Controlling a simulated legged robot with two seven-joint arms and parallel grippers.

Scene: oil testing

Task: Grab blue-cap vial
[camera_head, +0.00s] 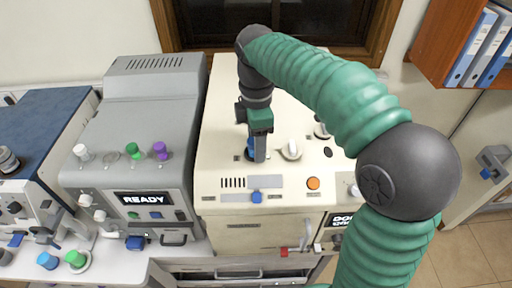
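My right arm arches in from the lower right, and its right gripper (258,154) points down at the top of the cream machine (218,158). A blue cap (250,147) shows partly behind and left of the gripper finger, at the machine's top; the vial body under it is hidden. From this angle I cannot tell whether the fingers are closed on it. Another blue cap (48,261) stands on the counter at the lower left, beside a green cap (75,259). My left gripper is not in view.
A white-handled knob (291,150) sits just right of the gripper, and an orange button (313,184) is nearer the front. The grey machine (150,90) to the left shows READY and holds white, green and purple caps. Binders (470,48) fill a shelf at upper right.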

